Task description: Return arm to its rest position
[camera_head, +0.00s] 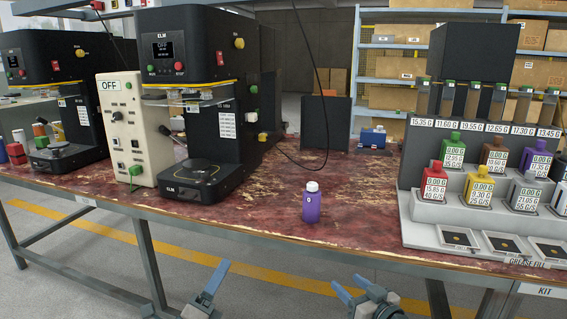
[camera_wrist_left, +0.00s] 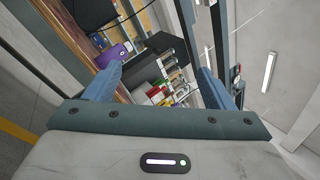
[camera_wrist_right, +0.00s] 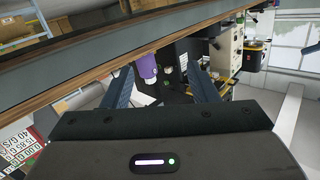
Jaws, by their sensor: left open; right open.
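My left gripper (camera_head: 213,284) is low in the head view, in front of the table's front edge and below its top. In the left wrist view its blue fingers (camera_wrist_left: 158,82) are apart with nothing between them. My right gripper (camera_head: 352,290) is also low in front of the table, to the right of the left one. In the right wrist view its fingers (camera_wrist_right: 162,88) are apart and empty. A purple bottle with a white cap (camera_head: 312,204) stands upright on the table, beyond both grippers and touching neither; it also shows in the right wrist view (camera_wrist_right: 148,68).
The worn red table (camera_head: 262,205) has bare room around the bottle. Black seamer machines (camera_head: 205,100) and a cream control box marked OFF (camera_head: 126,130) stand at left. A grey rack (camera_head: 412,215) with several coloured bottles stands at right. Shelves with boxes (camera_head: 395,50) are behind.

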